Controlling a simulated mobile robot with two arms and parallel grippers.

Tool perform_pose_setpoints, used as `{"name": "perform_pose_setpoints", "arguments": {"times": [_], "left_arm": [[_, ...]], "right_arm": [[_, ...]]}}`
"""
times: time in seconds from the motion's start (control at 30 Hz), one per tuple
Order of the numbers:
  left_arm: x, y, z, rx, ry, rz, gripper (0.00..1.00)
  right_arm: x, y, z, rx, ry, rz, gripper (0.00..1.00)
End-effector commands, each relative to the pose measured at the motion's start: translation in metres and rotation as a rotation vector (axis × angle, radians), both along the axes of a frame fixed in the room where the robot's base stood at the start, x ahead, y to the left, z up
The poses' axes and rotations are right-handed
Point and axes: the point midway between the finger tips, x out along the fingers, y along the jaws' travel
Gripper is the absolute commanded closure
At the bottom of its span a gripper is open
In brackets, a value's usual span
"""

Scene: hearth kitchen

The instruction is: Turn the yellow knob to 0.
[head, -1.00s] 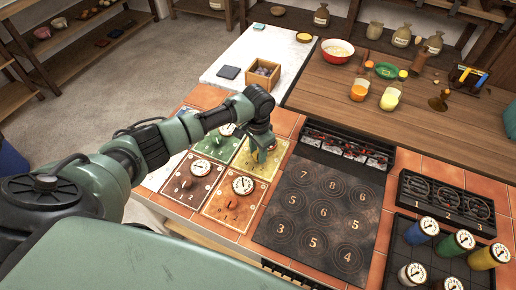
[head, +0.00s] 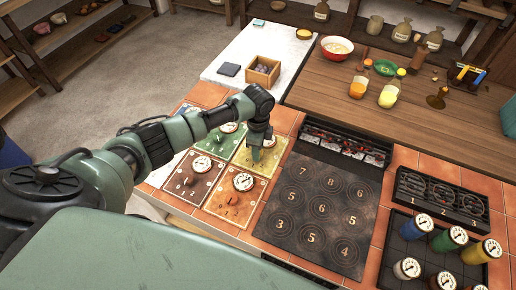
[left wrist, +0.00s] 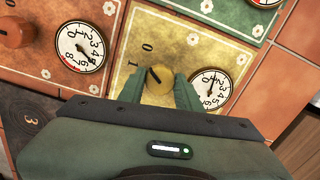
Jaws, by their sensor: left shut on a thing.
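The yellow panel (left wrist: 190,50) lies flat among four coloured panels; it also shows in the head view (head: 249,161). Its round yellow knob (left wrist: 158,92) sits between the two fingers of my left gripper (left wrist: 159,91), which is shut on it. The knob's dark mark points up and left in the wrist view, between the printed 0 and 1, seemingly closer to 0. A white gauge (left wrist: 211,90) on the same panel is partly covered by a finger. In the head view my left gripper (head: 257,157) reaches down onto the panel and hides the knob. My right gripper is out of view.
A dark numbered plate (head: 300,235) lies just to the right. A wooden box (head: 263,70) stands behind on a white top. Coloured canisters stand at the front right.

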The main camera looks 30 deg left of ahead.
Motion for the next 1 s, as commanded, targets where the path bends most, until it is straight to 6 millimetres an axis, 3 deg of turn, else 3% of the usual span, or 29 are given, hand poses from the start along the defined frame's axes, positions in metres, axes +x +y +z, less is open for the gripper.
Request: {"name": "perform_pose_setpoints", "arguments": {"times": [0.4, 0.93, 0.97, 1.0], "left_arm": [[0.001, 0.0002, 0.0009, -0.001, -0.002, -0.171, 1.0], [0.0012, 0.0003, 0.0011, 0.0, -0.003, -0.191, 1.0], [0.0012, 0.0003, 0.0011, 0.0, -0.003, -0.191, 0.58], [0.0012, 0.0003, 0.0011, -0.001, -0.003, -0.19, 0.47]], "right_arm": [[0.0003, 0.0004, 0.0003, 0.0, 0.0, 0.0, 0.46], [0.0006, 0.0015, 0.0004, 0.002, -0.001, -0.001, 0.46], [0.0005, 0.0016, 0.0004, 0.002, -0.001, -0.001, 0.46], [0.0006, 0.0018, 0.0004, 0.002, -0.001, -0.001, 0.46]]}}
